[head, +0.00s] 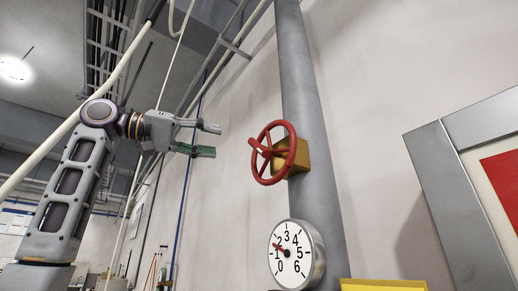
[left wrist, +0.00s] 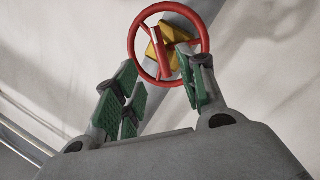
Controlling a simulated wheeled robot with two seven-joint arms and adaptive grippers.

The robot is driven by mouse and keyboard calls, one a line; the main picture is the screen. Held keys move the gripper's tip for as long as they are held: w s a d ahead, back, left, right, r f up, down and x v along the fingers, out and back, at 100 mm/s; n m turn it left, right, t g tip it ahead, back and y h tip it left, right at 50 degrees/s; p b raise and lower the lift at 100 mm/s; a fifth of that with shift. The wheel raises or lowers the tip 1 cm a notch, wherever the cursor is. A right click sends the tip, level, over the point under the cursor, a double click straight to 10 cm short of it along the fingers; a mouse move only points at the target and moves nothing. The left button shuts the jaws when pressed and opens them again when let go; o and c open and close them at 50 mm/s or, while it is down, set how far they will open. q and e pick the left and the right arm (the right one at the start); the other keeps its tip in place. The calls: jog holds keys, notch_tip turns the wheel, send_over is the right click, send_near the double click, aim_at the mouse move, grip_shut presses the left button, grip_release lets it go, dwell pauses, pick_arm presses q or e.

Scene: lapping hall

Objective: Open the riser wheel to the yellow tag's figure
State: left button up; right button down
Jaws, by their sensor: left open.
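The red riser wheel (head: 289,164) has a spoke handle and sits on a brass valve body (head: 303,158) on a grey vertical pipe. My left gripper (head: 211,140) is open and empty, left of the wheel and apart from it. In the left wrist view the wheel (left wrist: 133,42) shows beyond the green-padded fingers of my left gripper (left wrist: 166,72). A round white gauge (head: 296,253) below the wheel reads 0 to 6; its red needle points near 2. A yellow panel (head: 384,286), perhaps the tag, is cut off at the bottom edge; no figure shows. My right gripper is out of view.
The grey pipe (head: 309,90) runs up a pale wall. A grey-framed board (head: 440,180) with a red patch stands at the right. Thin pipes and cables run along the wall at the left. The space between gripper and wheel is clear.

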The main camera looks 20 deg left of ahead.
aim_at(256, 149)
pick_arm(q)
jog(key=p+x, duration=0.3)
jog(key=x, duration=1)
jog(key=shift+d, duration=0.15)
grip_shut()
